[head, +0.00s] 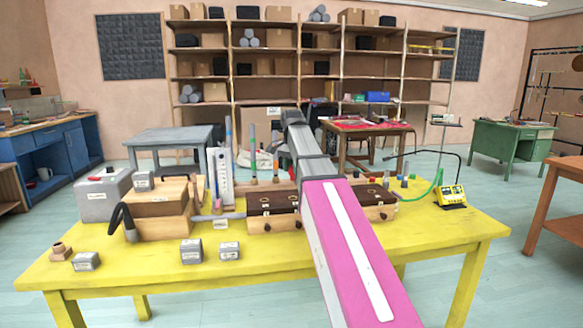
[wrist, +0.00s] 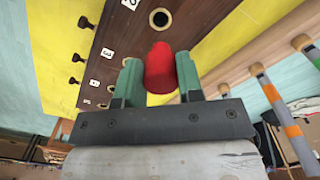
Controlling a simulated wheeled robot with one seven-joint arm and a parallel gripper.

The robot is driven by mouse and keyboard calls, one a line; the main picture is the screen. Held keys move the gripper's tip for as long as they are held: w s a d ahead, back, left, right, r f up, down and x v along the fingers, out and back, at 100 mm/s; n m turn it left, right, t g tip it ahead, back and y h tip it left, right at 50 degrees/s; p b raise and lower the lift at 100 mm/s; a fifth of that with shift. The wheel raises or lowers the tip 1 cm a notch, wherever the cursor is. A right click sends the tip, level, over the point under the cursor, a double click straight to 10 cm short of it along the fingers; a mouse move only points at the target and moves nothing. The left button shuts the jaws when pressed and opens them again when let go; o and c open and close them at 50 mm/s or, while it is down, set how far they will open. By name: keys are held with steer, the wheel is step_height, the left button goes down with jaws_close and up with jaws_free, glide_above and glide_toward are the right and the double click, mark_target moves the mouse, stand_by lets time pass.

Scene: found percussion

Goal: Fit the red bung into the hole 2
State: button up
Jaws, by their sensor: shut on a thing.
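The red bung (wrist: 160,68) is between the green fingers of my gripper (wrist: 160,80) in the wrist view, its rounded end standing out past the fingertips. The gripper is shut on it. Beyond it is a dark brown board with numbered labels (wrist: 107,53); a label reading 2 (wrist: 128,3) shows at the top edge. An open hole with a pale rim (wrist: 160,17) lies just beyond the bung, beside that label, and a gap shows between them. In the head view the dark-topped wooden box (head: 272,202) is partly covered by my arm; the bung is hidden there.
Dark knobs (wrist: 77,57) stand along the board beside the labels. Upright tubes (head: 252,150) stand behind the box. The yellow table (head: 300,268) also holds a wooden case (head: 158,205), grey blocks (head: 191,250) and a yellow meter (head: 452,196). The front table area is mostly clear.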

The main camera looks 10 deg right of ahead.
mark_target(292, 175)
steer(key=shift+f, duration=2.95)
steer(key=shift+f, duration=1.7)
steer(key=o, duration=1)
step_height(292, 175, up, 9)
steer(key=shift+r, duration=0.9)
steer(key=shift+s, duration=0.1)
